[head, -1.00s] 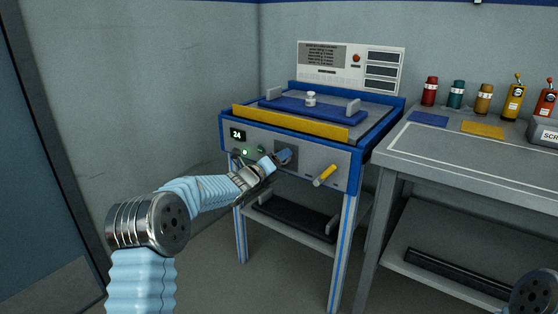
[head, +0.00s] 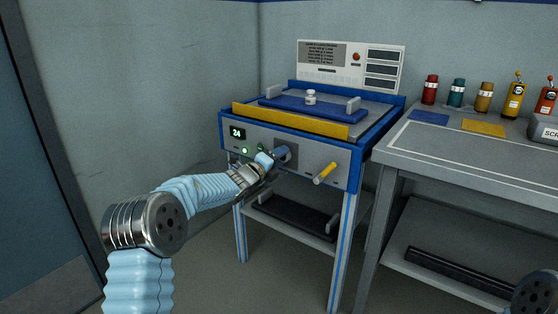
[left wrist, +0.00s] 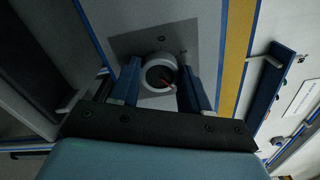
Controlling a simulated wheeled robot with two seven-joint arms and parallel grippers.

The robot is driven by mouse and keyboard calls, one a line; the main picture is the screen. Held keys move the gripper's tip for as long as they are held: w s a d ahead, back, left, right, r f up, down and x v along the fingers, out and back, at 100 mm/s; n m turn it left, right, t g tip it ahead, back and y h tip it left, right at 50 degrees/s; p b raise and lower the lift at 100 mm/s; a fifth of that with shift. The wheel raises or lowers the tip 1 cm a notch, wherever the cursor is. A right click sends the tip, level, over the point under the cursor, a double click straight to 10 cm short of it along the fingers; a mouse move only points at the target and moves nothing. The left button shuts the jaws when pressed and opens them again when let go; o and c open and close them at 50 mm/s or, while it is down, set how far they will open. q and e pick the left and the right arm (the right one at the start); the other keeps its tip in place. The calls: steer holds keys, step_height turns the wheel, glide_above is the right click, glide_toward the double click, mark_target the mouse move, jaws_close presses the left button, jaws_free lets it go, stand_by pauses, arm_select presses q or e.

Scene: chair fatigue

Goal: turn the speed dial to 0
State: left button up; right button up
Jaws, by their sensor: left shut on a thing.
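The display (head: 237,133) on the front panel reads 24. My right gripper is out of view.
A green-lit button (head: 244,150) sits below the display. A yellow handle (head: 325,173) sticks out at the panel's right. A yellow bar (head: 290,122) runs along the machine's top front edge. A grey bench (head: 480,155) with bottles stands at the right.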

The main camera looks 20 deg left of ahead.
arm_select(q)
steer(key=n+p, duration=0.1)
steer(key=n, duration=0.5)
steer(key=n+p, duration=0.1)
steer(key=n, duration=0.6)
steer(key=n+p, duration=0.2)
steer(key=n, duration=0.5)
steer(key=shift+f, duration=0.25)
steer(key=n+p, duration=0.1)
steer(key=n, duration=0.2)
steer(key=shift+d+n, duration=0.15)
steer(key=shift+n, duration=1.45)
steer(key=shift+f, duration=0.1)
steer(key=o, duration=1.1)
steer(key=shift+c, duration=0.2)
steer(key=shift+s, duration=0.1)
